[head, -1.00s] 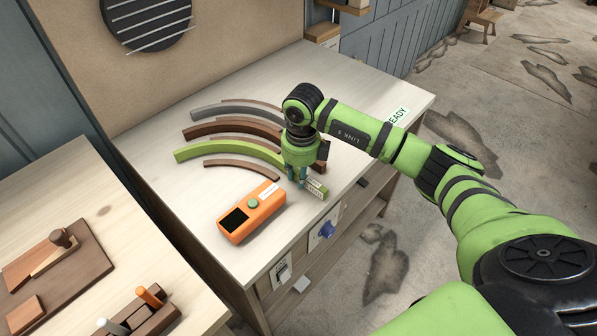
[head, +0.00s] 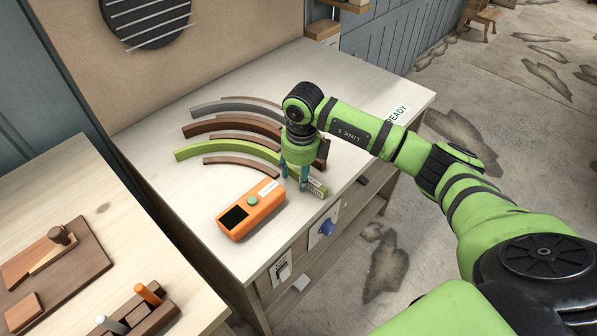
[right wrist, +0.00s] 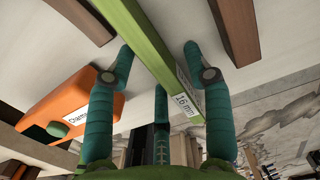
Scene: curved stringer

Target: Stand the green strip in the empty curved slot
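The green strip (head: 215,150) is a long curved bar on the pale bench top. It runs between a brown curved strip (head: 225,129) behind it and a shorter brown strip (head: 235,162) in front, with pale surface showing on both sides. Its near end carries a "16 mm" label (right wrist: 185,104). My right gripper (head: 293,186) is over that end, pointing down. In the right wrist view the gripper (right wrist: 160,55) is open, with fingers on either side of the strip and visible gaps. The gripper hides part of the strip. My left gripper is out of view.
An orange device (head: 250,210) with a green button lies just left of the gripper, close to it. A grey curved strip (head: 230,107) lies at the back. A second table (head: 120,262) with wooden blocks stands at the lower left. The bench's right part is mostly clear.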

